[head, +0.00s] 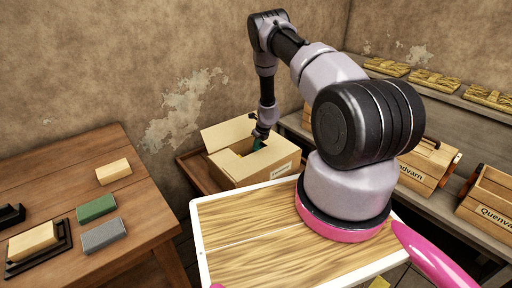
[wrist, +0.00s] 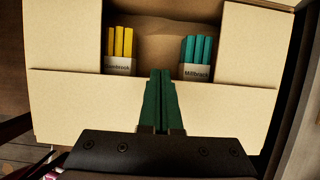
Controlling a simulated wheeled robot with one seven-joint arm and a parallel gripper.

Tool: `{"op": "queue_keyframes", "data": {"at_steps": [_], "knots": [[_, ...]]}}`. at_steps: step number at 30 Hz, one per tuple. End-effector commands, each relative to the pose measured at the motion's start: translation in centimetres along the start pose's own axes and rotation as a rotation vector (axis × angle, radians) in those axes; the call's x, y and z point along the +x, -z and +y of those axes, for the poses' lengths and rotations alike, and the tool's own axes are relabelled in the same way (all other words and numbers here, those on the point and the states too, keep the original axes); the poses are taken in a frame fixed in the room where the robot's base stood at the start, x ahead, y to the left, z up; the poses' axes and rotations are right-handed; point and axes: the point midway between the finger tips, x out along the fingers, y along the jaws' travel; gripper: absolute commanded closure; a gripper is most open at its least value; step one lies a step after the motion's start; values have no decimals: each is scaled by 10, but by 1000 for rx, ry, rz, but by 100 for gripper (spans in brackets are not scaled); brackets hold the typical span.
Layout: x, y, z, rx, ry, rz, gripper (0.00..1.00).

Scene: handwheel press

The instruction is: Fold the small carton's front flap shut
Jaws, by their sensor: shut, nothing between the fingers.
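The small carton (head: 270,172) stands open beyond my base in the head view, with one flap (head: 228,131) raised at its back left. In the wrist view, side flaps (wrist: 62,38) and (wrist: 250,42) lie left and right of the opening. The near flap (wrist: 85,98), apparently the front one, crosses the bottom and overlaps their lower ends; its exact tilt is unclear. My gripper (wrist: 162,74) is shut and empty, its dark green fingers over this flap, tips at its inner edge. Contact is unclear. The gripper also shows at the carton opening in the head view (head: 257,146).
Inside the carton are yellow sticks (wrist: 123,42) and teal sticks (wrist: 196,50) in labelled holders. A table (head: 135,212) with blocks stands left. A shelf (head: 450,105) with wooden crates (head: 424,165) runs along the right.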

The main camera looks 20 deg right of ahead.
Motion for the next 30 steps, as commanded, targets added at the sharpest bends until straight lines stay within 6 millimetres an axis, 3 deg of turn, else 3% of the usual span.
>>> {"op": "queue_keyframes", "data": {"at_steps": [15,23,26,29,30], "knots": [[-88,0,0,0,1,-1,100],[-105,0,0,-1,0,0,100],[-114,-8,2,-24,-4,-12,100],[-144,-31,8,-99,-19,-50,100],[-162,-44,12,-147,-28,-71,100]]}}
